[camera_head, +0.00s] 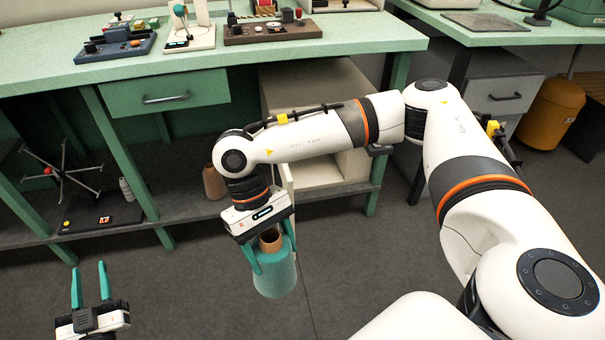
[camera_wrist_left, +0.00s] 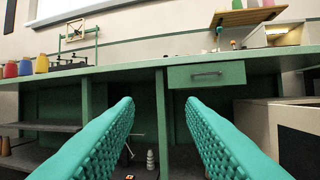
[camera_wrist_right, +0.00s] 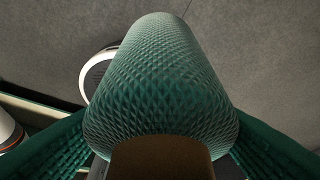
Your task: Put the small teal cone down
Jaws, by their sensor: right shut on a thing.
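The small teal cone (camera_head: 274,276) is a teal yarn cone with a brown core. My right gripper (camera_head: 269,252) is shut on it and holds it up in front of the green bench, over the grey floor. In the right wrist view the cone (camera_wrist_right: 165,80) fills the middle between the two teal fingers, with its brown core end (camera_wrist_right: 160,160) close to the camera. My left gripper (camera_head: 91,283) is at the lower left of the head view, open and empty. In the left wrist view its fingers stand apart, facing the bench.
The green bench top (camera_head: 360,45) carries a blue device (camera_head: 116,46), a white stand (camera_head: 188,40) and a brown board (camera_head: 272,32). The lower shelf (camera_head: 140,222) holds a spoked holder (camera_head: 62,171), a grey cone (camera_head: 127,190) and a brown cone (camera_head: 214,182). An orange bin (camera_head: 555,112) stands right.

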